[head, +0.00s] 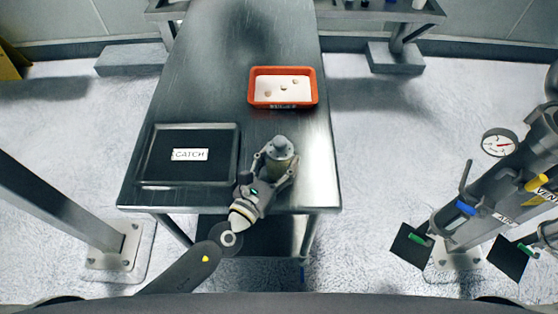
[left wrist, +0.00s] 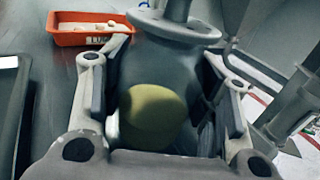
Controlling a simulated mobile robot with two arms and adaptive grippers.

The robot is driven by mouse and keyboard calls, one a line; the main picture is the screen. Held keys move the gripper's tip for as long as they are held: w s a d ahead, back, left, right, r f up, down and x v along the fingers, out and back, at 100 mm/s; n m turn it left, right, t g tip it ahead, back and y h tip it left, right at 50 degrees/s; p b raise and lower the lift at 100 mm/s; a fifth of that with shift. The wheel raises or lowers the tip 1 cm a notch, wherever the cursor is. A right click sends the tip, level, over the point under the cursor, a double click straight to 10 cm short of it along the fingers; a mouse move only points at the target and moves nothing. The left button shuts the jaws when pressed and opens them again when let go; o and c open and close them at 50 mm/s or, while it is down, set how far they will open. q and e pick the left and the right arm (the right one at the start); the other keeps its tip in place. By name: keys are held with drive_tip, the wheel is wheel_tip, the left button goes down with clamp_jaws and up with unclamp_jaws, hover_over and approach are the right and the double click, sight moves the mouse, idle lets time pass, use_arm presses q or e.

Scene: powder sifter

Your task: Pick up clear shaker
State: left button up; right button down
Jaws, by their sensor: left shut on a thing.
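The clear shaker (head: 280,148) has a grey, see-through body with yellowish powder inside and a flanged top with a knob. It is near the front right edge of the metal table (head: 215,70). My left gripper (head: 276,163) reaches in from the front and is shut around the shaker's body. In the left wrist view the shaker (left wrist: 160,75) fills the space between the two fingers and looks upright. Its base is hidden by the gripper, so I cannot tell whether it touches the table. My right gripper is not in view.
A black tray (head: 144,170) labelled CATCH lies on the table's left. A red-orange tray (head: 312,103) with white powder and several small lumps sits behind the shaker. Grey pipework (head: 480,190) with coloured handles stands on the right, off the table. The table's far middle is clear.

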sight(274, 161)
use_arm(q)
wheel_tip(274, 161, up, 3)
drive_tip(key=shift+r+p, duration=0.1)
drive_tip(key=shift+p, duration=0.7)
drive_tip(key=s+r+p, duration=0.1)
drive_tip(key=r, duration=0.1)
drive_tip(key=s+a+r+p, duration=0.1)
drive_tip(key=s+r, duration=0.1)
drive_tip(key=s+r+p, duration=0.1)
drive_tip(key=s+r, duration=0.1)
drive_tip(key=shift+a+p, duration=0.25)
drive_tip(key=shift+p, duration=0.15)
drive_tip(key=s+a+r+b, duration=0.2)
drive_tip(key=s+r, duration=0.1)
drive_tip(key=s, duration=0.5)
drive_tip(key=shift+s+a, duration=0.25)
drive_tip(key=shift+a, duration=0.15)
drive_tip(key=shift+w, duration=0.1)
